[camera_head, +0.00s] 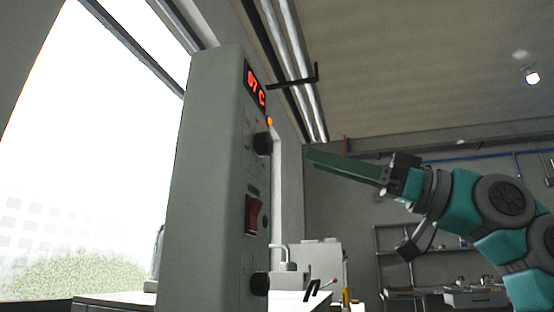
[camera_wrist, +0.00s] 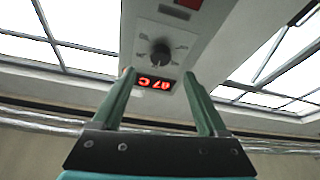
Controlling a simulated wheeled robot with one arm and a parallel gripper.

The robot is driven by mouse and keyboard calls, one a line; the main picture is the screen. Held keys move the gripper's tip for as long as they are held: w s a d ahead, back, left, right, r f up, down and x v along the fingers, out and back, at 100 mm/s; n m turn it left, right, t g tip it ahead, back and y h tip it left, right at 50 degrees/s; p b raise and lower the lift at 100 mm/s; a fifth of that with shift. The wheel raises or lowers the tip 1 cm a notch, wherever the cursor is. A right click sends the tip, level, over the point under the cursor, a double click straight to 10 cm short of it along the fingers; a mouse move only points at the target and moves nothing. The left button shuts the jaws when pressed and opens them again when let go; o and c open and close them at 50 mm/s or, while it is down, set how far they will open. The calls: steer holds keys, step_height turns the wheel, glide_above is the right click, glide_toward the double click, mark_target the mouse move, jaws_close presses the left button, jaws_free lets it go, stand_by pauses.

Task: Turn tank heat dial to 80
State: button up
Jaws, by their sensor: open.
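The grey wax machine (camera_head: 205,180) stands left of centre in the head view. Its upper black dial (camera_head: 263,144) sits under a red lit display (camera_head: 255,86); the digits look like 97 C, but the first digit is hard to read. My gripper (camera_head: 309,156) is open, to the right of this dial, with its green fingers pointing at the panel and a gap between. In the wrist view the dial (camera_wrist: 160,56) shows beyond and between the fingertips (camera_wrist: 159,76), with scale marks around it too small to read. The display (camera_wrist: 153,83) appears upside down there.
A red switch (camera_head: 254,214) and a lower black knob (camera_head: 260,284) are on the same panel. A black bracket (camera_head: 295,82) juts out near the display. Shelves (camera_head: 400,260) stand at the back right. The space between fingertips and panel looks clear.

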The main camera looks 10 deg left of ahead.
mark_target(270, 145)
steer(key=p+x, duration=0.1)
steer(key=x, duration=0.6)
steer(key=shift+s+a+r+p, duration=0.1)
steer(key=shift+a+r+p, duration=0.1)
steer(key=shift+a+p, duration=0.15)
jaws_close()
stand_by(0.3)
